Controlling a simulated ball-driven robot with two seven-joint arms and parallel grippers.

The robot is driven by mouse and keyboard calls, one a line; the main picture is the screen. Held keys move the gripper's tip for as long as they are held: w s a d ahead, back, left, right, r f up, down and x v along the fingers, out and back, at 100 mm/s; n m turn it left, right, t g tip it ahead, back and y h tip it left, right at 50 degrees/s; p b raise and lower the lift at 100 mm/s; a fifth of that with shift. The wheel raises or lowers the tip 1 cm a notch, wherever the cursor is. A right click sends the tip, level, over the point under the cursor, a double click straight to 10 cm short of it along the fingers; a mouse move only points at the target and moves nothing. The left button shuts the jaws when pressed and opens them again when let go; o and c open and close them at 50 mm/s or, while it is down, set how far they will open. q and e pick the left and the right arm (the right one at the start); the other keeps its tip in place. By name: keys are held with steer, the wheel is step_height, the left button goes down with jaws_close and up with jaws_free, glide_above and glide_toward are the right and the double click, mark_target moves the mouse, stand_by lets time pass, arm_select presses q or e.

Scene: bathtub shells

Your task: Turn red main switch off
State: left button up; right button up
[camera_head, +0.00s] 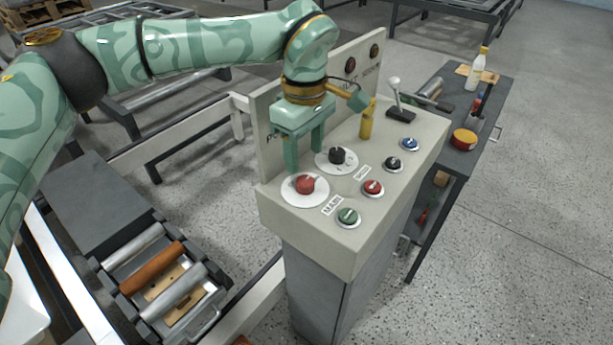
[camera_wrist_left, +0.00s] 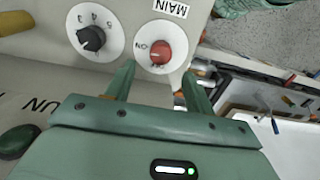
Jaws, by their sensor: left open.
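The red main switch (camera_head: 305,184) is a round knob on a white disc, at the near left of the control panel (camera_head: 420,140). In the left wrist view the red main switch (camera_wrist_left: 155,42) lies just beyond the fingertips, with "ON" printed on the left of its disc and a "MAIN" label above. My left gripper (camera_head: 304,160) is open and empty, pointing down at the panel beside the switch. In the left wrist view my left gripper's fingers (camera_wrist_left: 157,80) are apart, and the switch shows between and ahead of them. My right gripper is not in view.
A black selector knob (camera_head: 337,156) sits beside the main switch. Green (camera_head: 347,216), red (camera_head: 372,188), black (camera_head: 393,164) and blue (camera_head: 409,144) buttons line the panel. A lever (camera_head: 396,95) stands at the far end. A roller conveyor (camera_head: 165,275) lies left.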

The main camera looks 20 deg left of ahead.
mark_target(305, 179)
arm_select(q)
step_height(305, 179, down, 6)
steer(key=shift+f+b, duration=0.1)
steer(key=shift+b, duration=0.6)
steer(key=c, duration=1)
